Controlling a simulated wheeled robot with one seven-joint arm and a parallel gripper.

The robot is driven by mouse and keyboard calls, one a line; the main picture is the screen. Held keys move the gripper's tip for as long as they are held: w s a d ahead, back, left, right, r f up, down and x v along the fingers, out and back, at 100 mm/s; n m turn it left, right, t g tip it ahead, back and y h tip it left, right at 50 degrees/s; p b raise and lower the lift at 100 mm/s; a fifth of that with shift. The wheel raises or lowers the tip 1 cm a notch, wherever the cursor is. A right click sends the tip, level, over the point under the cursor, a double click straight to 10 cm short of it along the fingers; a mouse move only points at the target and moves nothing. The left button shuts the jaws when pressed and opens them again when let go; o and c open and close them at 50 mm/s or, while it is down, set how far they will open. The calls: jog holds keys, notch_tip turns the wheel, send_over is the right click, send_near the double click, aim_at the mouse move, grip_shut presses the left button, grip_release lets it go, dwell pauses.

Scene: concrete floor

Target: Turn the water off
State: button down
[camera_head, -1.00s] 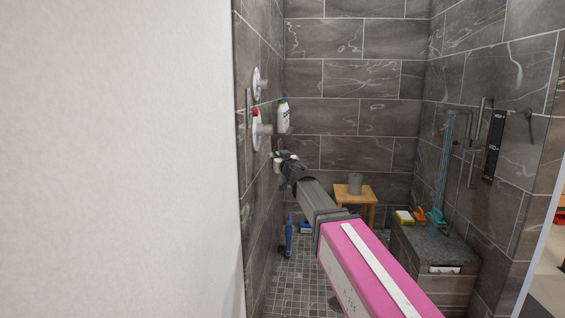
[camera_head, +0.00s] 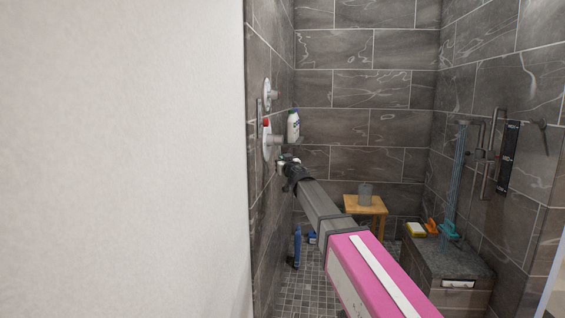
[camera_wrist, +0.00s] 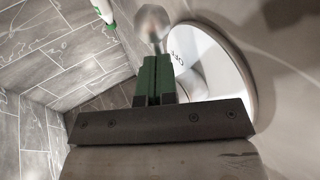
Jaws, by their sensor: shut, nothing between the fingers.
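A round white valve plate (camera_head: 267,143) is on the left tiled wall, with a small red part at its top. A second round plate (camera_head: 267,95) is above it. In the wrist view a large white disc (camera_wrist: 222,65) with partly hidden dark lettering fills the right of centre, and a rounded metal handle (camera_wrist: 150,22) stands out beside it. My gripper (camera_head: 284,162) is just below and right of the lower plate. In the wrist view its green fingers (camera_wrist: 155,78) are together and empty, overlapping the disc's left edge. Contact with the handle cannot be told. No water is discernible.
A white bottle (camera_head: 293,127) stands by the left wall near the valves. A stone-topped bench (camera_head: 450,260) is at right. A blue object (camera_head: 297,247) stands low at left.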

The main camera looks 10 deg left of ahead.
jog(key=shift+w, duration=0.2)
jog(key=shift+w+r, duration=0.1)
jog(key=shift+w, duration=1.25)
jog(key=shift+w+r, duration=0.35)
jog(key=shift+w, duration=0.45)
